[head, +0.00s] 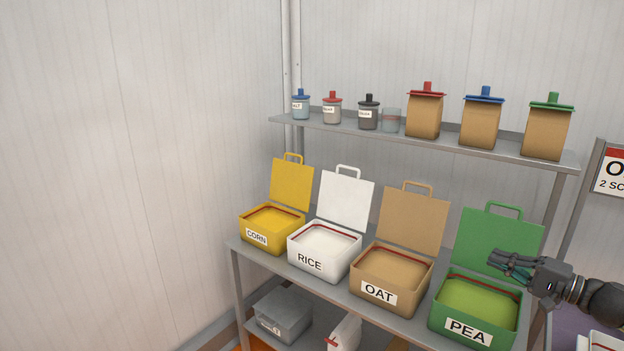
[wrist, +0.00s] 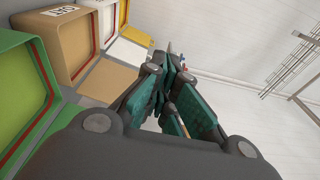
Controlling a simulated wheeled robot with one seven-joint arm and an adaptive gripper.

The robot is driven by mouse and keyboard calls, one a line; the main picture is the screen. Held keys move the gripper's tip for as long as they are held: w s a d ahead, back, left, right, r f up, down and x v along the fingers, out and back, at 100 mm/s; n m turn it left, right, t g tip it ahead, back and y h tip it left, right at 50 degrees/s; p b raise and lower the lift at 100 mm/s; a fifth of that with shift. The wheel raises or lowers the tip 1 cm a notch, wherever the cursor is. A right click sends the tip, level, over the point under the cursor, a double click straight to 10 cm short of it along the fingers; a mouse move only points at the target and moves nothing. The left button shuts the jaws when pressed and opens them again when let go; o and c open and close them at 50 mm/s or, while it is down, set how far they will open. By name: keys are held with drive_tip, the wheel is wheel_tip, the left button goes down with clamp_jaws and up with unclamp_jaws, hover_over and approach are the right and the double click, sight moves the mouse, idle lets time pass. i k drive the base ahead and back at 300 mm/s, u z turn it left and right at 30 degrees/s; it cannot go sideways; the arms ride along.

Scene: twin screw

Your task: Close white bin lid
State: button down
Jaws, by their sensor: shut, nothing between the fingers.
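The white bin (head: 322,253), labelled RICE, stands on the shelf between the yellow and tan bins. Its white lid (head: 346,200), with a loop handle on top, is open and stands up at the back. A red line runs around the bin's inner rim. My gripper (head: 496,258) is shut and empty, in front of the green bin's raised lid and well to the right of the white bin. In the wrist view my gripper (wrist: 168,68) points along the row, and the white bin (wrist: 104,18) shows partly at the top, beyond the tan one.
The yellow CORN bin (head: 268,240), tan OAT bin (head: 380,292) and green PEA bin (head: 470,325) also have raised lids. Small jars and lidded canisters (head: 424,115) line the upper shelf (head: 390,138). A grey bin (head: 284,315) sits below. The left wall side is clear.

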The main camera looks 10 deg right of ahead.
sight(346, 201)
drive_tip(key=u, duration=0.3)
drive_tip(key=k, duration=0.6)
drive_tip(key=z, duration=0.75)
drive_tip(key=i, duration=0.8)
drive_tip(key=z, duration=0.6)
drive_tip(key=i, duration=0.9)
drive_tip(key=u, duration=1)
drive_tip(key=i, duration=0.7)
drive_tip(key=u, duration=0.75)
